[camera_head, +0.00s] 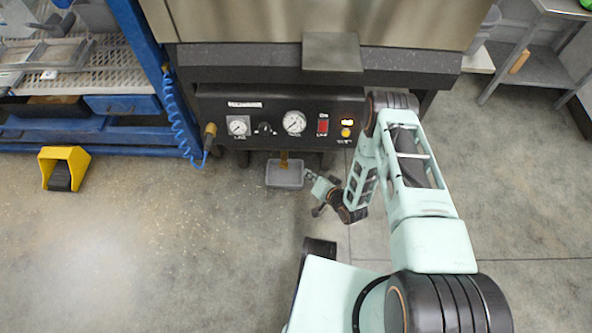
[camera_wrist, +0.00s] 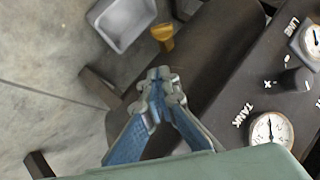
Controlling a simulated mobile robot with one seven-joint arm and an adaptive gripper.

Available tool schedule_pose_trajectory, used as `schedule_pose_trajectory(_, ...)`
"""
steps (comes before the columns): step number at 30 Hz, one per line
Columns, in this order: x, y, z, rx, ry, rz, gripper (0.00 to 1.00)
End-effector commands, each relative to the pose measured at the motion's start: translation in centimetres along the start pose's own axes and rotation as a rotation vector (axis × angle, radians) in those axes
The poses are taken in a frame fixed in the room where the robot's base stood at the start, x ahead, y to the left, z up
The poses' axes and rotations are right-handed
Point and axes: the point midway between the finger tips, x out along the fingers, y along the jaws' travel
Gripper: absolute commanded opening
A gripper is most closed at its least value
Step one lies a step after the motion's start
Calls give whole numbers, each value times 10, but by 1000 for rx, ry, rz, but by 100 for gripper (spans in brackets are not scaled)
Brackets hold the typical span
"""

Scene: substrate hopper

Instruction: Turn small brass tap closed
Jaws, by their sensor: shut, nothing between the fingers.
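The small brass tap (camera_head: 284,160) hangs below the dark front panel, above a grey catch tray. In the wrist view the brass tap (camera_wrist: 163,36) shows as a short yellow-brown piece beyond my fingertips, next to the tray's corner. Which way its handle is turned cannot be told. My gripper (camera_head: 308,174) is to the right of the tap in the head view. In the wrist view my gripper (camera_wrist: 160,78) has its blue-padded fingers together at the tips, empty, with a visible gap to the tap.
The grey catch tray (camera_head: 285,175) sits below the tap. The dark panel (camera_head: 268,103) above holds gauges, a knob and a red switch. A coiled blue hose (camera_head: 178,115) hangs to the left. A yellow pedal (camera_head: 62,167) stands on the floor at far left. Open floor lies in front.

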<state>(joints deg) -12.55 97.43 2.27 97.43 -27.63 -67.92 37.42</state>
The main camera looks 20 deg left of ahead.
Motion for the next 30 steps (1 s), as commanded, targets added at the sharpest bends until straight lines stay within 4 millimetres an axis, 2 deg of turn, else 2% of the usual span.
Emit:
schedule_pose_trajectory(5, 23, 1, 2, -3, 0, -4, 0)
schedule_pose_trajectory(17, 106, 1, 5, -3, -1, -4, 0)
schedule_pose_trajectory(21, 119, 1, 21, -2, -2, -3, 0)
schedule_pose_trajectory(30, 127, -1, 29, -1, 0, -1, 0)
